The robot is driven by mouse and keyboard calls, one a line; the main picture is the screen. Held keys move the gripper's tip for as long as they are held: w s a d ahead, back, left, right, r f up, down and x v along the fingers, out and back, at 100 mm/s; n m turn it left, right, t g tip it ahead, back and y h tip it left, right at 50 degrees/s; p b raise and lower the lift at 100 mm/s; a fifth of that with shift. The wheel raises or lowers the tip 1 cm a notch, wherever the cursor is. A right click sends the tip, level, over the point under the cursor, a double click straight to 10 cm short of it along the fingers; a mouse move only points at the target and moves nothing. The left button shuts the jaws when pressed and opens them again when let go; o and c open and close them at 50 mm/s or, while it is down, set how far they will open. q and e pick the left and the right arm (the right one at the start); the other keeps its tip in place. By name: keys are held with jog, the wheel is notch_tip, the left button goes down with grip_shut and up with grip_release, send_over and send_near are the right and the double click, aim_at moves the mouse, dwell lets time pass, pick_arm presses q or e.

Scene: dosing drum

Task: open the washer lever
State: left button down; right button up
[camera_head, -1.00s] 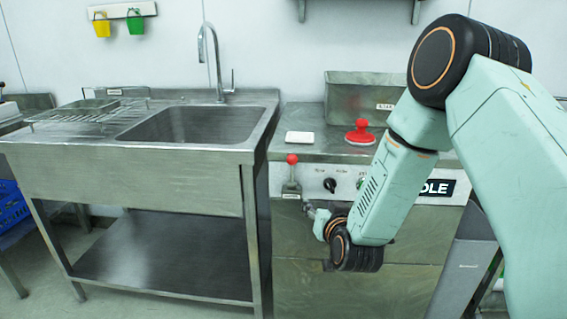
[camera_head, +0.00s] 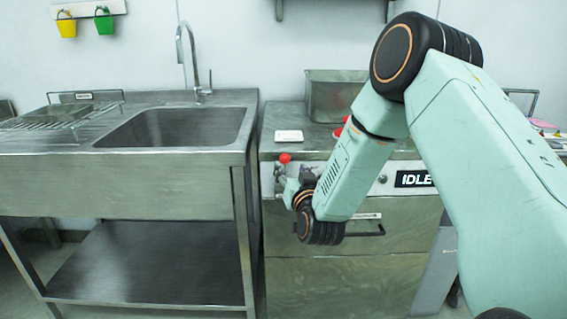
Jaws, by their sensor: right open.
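The washer lever shows as a red ball knob (camera_head: 284,158) at the upper left of the front of the steel washer (camera_head: 330,284). Its shaft below the knob is mostly hidden by my right gripper (camera_head: 281,174). The right gripper is small and partly hidden by its own wrist. It is open, just below the knob in the picture; I cannot tell whether it touches the lever. A display on the washer front reads IDLE (camera_head: 413,179). My left gripper is not in view.
A steel sink table (camera_head: 120,168) stands to the left. On the washer top are a white block (camera_head: 289,136), a red object partly behind my arm, and a steel bin (camera_head: 331,98). A dark handle (camera_head: 368,234) crosses the washer front.

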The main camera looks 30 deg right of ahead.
aim_at(286, 161)
jog(key=x, duration=0.3)
jog(key=b+x, duration=0.1)
jog(key=shift+w+d+f, duration=0.1)
jog(key=shift+d+f, duration=0.1)
jog(key=shift+f, duration=0.05)
jog(key=shift+x, duration=0.9)
jog(key=shift+a+r, duration=0.1)
jog(key=shift+c, duration=0.5)
grip_shut()
